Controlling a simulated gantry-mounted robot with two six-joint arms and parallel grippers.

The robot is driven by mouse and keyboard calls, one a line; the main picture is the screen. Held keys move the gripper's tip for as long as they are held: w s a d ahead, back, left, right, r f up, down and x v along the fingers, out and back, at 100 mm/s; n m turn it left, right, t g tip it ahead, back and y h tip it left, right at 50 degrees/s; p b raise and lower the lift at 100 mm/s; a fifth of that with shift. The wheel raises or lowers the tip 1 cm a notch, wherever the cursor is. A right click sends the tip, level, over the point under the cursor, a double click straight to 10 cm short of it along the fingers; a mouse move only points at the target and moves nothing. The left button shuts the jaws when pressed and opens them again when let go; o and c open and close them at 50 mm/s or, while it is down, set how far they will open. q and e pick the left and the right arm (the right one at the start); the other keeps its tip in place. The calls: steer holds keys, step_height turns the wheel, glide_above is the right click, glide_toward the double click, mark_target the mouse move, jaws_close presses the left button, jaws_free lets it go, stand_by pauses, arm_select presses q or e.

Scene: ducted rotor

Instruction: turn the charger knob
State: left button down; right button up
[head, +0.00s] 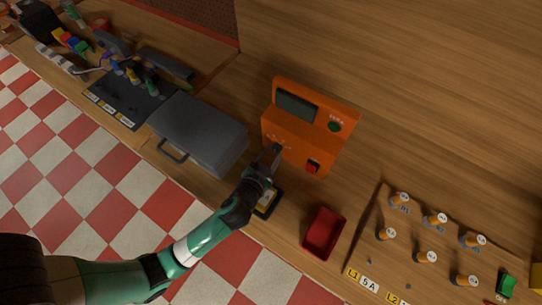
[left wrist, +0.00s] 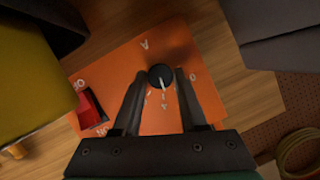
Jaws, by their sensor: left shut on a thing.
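The orange charger (head: 337,105) stands on the wooden bench, with a grey display, a green button and a red switch on its face. Its round black knob (left wrist: 161,73) has a white pointer line and shows in the left wrist view between my fingertips. My left gripper (head: 276,150) is at the charger's lower left front and is shut on the knob. The gripper hides the knob in the head view. Letters and tick marks surround the knob on the orange panel (left wrist: 158,45). My right gripper is not in view.
A grey case (head: 198,130) stands left of the charger. A red tray (head: 323,232) lies to its lower right. A black-framed item (head: 268,203) lies below my gripper. Several orange-and-grey posts stand at right. The bench behind the charger is clear.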

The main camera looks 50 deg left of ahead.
arm_select(q)
steer(key=shift+f+m+y+b, duration=0.1)
steer(key=shift+m+y+b, duration=0.25)
steer(key=shift+m, duration=0.15)
stand_by(0.3)
steer(key=shift+c, duration=2.2)
jaws_free()
steer(key=shift+d, duration=0.1)
